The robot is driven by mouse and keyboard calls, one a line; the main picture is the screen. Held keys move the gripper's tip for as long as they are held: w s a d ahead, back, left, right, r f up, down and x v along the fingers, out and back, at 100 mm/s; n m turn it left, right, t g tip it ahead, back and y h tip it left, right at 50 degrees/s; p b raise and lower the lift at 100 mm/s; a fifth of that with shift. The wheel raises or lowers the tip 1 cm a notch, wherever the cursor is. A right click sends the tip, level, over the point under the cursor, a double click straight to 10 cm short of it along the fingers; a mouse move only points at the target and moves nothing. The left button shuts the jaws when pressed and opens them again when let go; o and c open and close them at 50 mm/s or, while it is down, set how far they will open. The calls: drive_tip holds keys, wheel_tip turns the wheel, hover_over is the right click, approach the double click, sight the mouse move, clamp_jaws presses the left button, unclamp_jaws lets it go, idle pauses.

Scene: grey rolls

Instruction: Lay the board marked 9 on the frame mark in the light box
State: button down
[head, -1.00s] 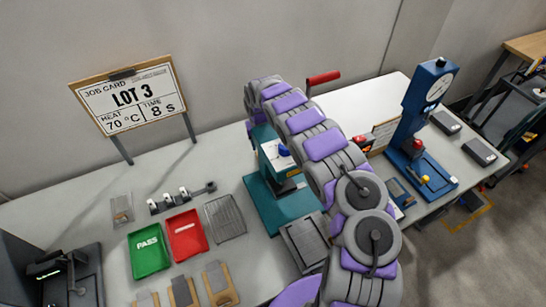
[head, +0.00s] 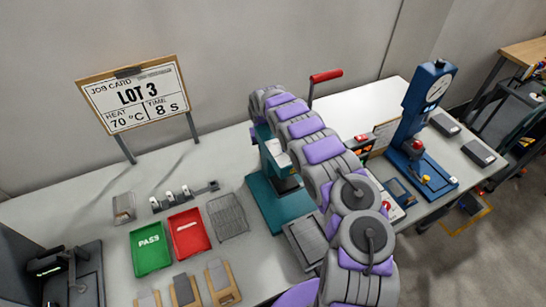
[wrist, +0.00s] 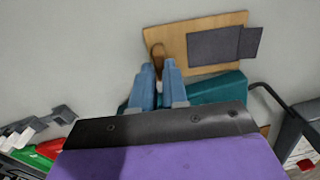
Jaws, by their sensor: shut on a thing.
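In the wrist view, the blue fingers of my gripper (wrist: 160,75) are close together on a brown tab at the lower left edge of a tan board (wrist: 178,50). A dark grey plate (wrist: 215,48) lies across the board. No number is readable on it, so I cannot tell if it is the board marked 9. In the head view my arm hides the gripper and the held board. A dark grey box-like enclosure (head: 18,262) with a small green light stands at the lower left; I cannot tell if it is the light box. No frame mark is discernible.
The teal press (head: 262,200) stands beside my arm. A green PASS tray (head: 150,250), a red tray (head: 188,234) and a wire rack (head: 227,217) lie left of it. Several tan boards (head: 222,284) lie at the front. A blue dial press (head: 424,110) stands right.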

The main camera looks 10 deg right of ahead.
drive_tip(key=f, duration=0.1)
drive_tip(key=s, duration=0.1)
drive_tip(key=s+f, duration=0.1)
drive_tip(key=shift+a+f+g, duration=0.25)
drive_tip(key=shift+f+g, duration=0.05)
drive_tip(key=shift+g, duration=0.1)
drive_tip(key=shift+r, duration=0.1)
wheel_tip(320, 180, up, 11)
drive_tip(key=w+p, duration=0.2)
drive_tip(key=shift+c, duration=1.9)
unclamp_jaws()
drive_tip(key=shift+w, duration=0.1)
wheel_tip(320, 180, up, 17)
drive_tip(key=p, duration=0.2)
